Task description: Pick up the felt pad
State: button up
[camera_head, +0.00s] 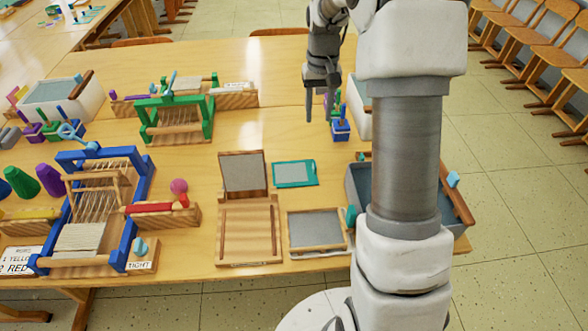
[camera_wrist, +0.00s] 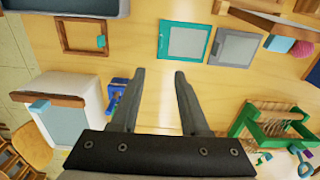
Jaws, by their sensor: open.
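Two flat grey pieces lie side by side on the table, and I cannot tell for sure which is the felt pad. One is a pale grey sheet with a teal border (camera_head: 295,173), also in the wrist view (camera_wrist: 185,41). My gripper (camera_head: 323,105) hangs over the far part of the table, beyond both pieces. In the wrist view my gripper (camera_wrist: 162,72) is open with nothing between its fingers, and both pieces lie ahead of it.
A blue block with pegs (camera_head: 340,129) stands near my gripper. A green loom (camera_head: 180,128) and a blue loom (camera_head: 100,210) stand to the left. A wood-framed grey screen (camera_head: 315,228) lies nearer.

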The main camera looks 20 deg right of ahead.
jog(key=b, duration=0.2)
send_over(315, 164)
jog(key=f, duration=1.2)
jog(key=shift+w, duration=0.2)
jog(key=f+b, duration=0.1)
jog(key=f, duration=0.4)
jog(key=shift+s+f, duration=0.15)
jog(key=shift+s, duration=0.05)
grip_shut()
